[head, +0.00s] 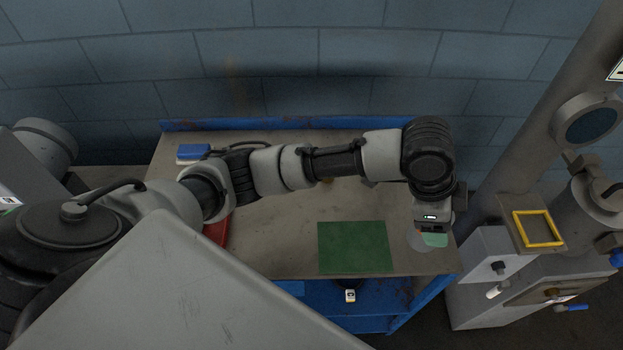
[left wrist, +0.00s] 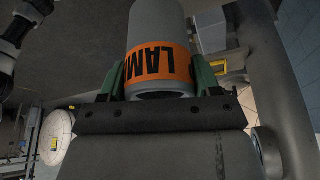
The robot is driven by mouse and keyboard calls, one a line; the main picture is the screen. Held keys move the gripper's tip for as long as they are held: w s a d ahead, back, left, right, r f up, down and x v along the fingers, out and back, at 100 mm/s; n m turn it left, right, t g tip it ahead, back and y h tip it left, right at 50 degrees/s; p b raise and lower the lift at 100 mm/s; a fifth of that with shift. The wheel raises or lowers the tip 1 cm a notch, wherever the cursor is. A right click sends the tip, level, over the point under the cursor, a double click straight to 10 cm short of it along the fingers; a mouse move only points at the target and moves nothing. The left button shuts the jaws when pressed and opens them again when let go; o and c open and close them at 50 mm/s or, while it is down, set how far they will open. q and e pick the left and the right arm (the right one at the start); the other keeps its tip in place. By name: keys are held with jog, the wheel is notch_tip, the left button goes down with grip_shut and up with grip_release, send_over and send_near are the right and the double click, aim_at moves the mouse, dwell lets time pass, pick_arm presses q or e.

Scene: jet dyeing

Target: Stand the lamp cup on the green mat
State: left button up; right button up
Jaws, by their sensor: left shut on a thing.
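The lamp cup (left wrist: 156,22) is a grey cylinder with an orange band on which the black letters "LAM" show. My left gripper (head: 433,238) is shut on it, with a green finger on each side in the left wrist view (left wrist: 158,78). In the head view the gripper hangs near the bench's right end and hides most of the cup. The green mat (head: 355,247) lies flat and bare near the front edge of the bench, left of the gripper. How high the cup is above the bench is hard to tell. My right gripper is out of view.
The bench (head: 290,235) has a blue rear rail (head: 290,123). A blue box (head: 193,152) is at the back left, and a red item (head: 216,232) shows partly behind my arm. A machine with a yellow frame (head: 538,229) stands right of the bench.

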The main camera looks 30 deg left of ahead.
pick_arm(q)
jog(key=s+a+f+p, duration=0.1)
jog(key=a+f, duration=0.2)
jog(key=s+a+f+p, duration=0.1)
jog(key=a+f, duration=0.3)
jog(key=s+a+f+p, duration=0.1)
jog(key=s+a+f, duration=0.1)
jog(key=a+f, duration=0.1)
jog(key=shift+s+a+f+p, duration=0.1)
jog(key=shift+a+f+p, duration=0.25)
jog(key=shift+f, duration=0.15)
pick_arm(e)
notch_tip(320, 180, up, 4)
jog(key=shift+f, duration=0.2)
pick_arm(q)
jog(key=shift+d+f, duration=0.1)
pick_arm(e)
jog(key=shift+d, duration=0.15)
pick_arm(q)
jog(key=o, duration=1)
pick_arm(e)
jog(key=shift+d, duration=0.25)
